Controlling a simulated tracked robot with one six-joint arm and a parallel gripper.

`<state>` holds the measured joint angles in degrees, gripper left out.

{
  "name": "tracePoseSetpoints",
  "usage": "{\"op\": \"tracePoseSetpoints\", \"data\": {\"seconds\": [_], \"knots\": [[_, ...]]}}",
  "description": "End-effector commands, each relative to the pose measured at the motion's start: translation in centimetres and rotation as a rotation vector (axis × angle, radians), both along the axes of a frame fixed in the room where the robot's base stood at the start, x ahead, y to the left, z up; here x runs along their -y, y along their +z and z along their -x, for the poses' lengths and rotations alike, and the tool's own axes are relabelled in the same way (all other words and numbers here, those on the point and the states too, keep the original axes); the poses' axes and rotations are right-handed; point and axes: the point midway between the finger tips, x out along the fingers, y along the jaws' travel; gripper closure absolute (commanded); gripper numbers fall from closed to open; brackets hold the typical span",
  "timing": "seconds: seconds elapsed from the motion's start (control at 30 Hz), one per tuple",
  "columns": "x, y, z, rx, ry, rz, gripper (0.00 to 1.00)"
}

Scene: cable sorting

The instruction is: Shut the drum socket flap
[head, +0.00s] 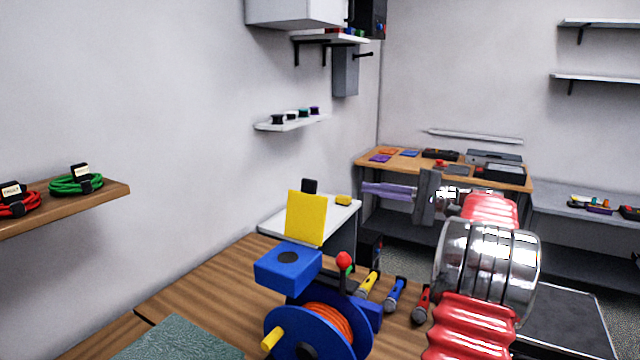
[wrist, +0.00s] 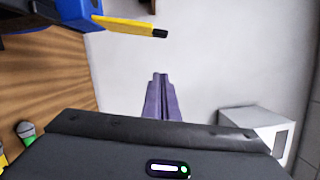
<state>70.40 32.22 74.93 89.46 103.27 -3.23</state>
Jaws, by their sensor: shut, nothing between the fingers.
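The cable drum (head: 345,325) is blue, holds orange cable and stands on the wooden bench. Its blue socket box (head: 288,268) is at the upper left of the drum and has a dark round socket on top. The yellow flap (head: 306,217) stands up, open, at the back edge of the box, with a black tab at its top. In the wrist view the flap (wrist: 128,25) shows nearly edge-on, beside the blue box (wrist: 75,12). My gripper (head: 364,188) has purple fingers, shut and empty, to the right of the flap and apart from it. The fingers (wrist: 158,78) also show in the wrist view.
A red-knobbed lever (head: 343,262) rises from the drum. A white surface (head: 275,217) with a yellow item lies behind the flap. Coiled cables sit on the left shelf (head: 115,192).

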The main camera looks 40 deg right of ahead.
Motion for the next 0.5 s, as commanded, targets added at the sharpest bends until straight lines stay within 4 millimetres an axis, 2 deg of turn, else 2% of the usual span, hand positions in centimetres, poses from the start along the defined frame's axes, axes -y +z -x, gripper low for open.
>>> {"op": "tracePoseSetpoints", "data": {"seconds": [0.27,0.5], "knots": [[-0.6,0.0,-0.8,0.000,0.011,0.000,1.00],[-2.0,0.2,-2.8,0.000,0.015,0.001,1.00]]}}
